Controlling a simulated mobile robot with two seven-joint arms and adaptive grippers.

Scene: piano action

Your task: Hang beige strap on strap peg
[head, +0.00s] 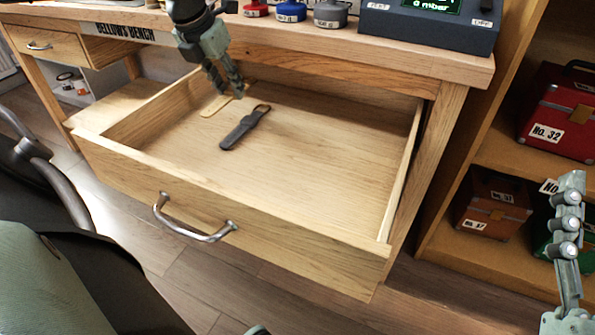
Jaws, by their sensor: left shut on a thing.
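The beige strap (212,107) is inside the open drawer, near its back left; part of it is hidden behind my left gripper. My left gripper (236,92) reaches down into the drawer from above and is shut on the beige strap. A dark strap (244,128) with a brown ringed end lies on the drawer floor, just right of and in front of the beige one. My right gripper (570,215) is at the right edge, in front of the shelves, away from the drawer; its finger opening is unclear. I see no strap peg in this view.
The pulled-out drawer (235,225) juts from the wooden bench (350,50). Red, blue and grey weights and a gauge box (430,22) stand on top. Right shelves hold red case No. 32 (560,110) and other cases. The drawer's right half is clear.

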